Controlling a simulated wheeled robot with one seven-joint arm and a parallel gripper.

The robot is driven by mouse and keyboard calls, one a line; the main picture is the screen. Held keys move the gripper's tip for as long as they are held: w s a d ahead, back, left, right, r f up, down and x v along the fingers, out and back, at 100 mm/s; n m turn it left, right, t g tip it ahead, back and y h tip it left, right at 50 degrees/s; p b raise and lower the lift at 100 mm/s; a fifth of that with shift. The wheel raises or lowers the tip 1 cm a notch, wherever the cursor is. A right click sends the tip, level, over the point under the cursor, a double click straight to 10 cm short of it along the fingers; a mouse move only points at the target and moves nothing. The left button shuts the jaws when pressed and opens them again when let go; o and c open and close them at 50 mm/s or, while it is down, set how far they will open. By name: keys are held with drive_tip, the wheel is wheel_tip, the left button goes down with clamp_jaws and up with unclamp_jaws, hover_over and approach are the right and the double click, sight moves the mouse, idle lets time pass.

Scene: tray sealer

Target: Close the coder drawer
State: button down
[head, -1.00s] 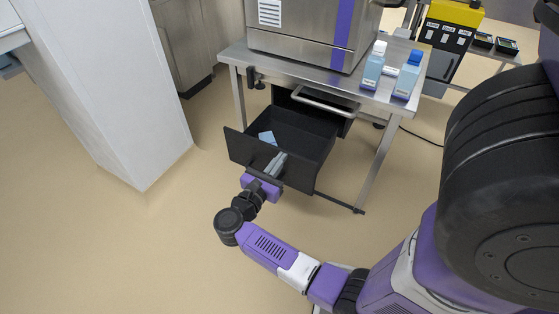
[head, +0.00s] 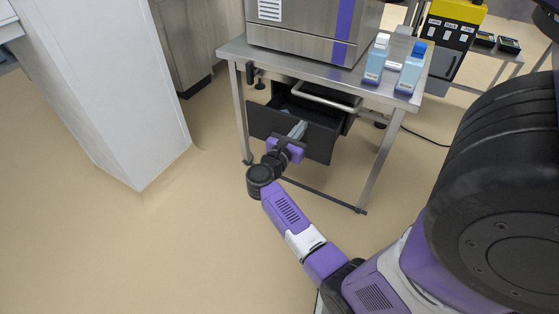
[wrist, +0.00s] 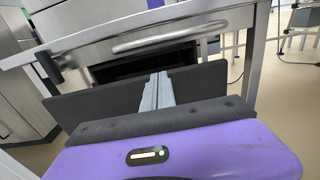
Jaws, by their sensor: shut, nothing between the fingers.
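The black coder drawer (head: 262,121) hangs under the steel table, open by a short gap, with its dark inside partly showing. In the wrist view its front panel (wrist: 100,101) stands just ahead of my gripper. My gripper (head: 298,130) is shut and empty. Its grey fingers (wrist: 157,90) are together and reach up to the drawer front, overlapping its top edge in the picture. Whether the fingertips press on the panel or pass above it, I cannot tell.
The steel table (head: 300,72) carries a steel machine and two blue-white bottles, one with a blue cap (head: 411,68). A bar handle (head: 326,97) sticks out under the tabletop. Table legs flank the drawer. A white column (head: 110,90) stands left; the floor between is clear.

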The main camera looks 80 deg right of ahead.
drive_tip(key=b+x, duration=0.5)
drive_tip(key=x, duration=1.2)
drive_tip(key=shift+s+d, duration=0.1)
drive_tip(key=shift+s, duration=0.1)
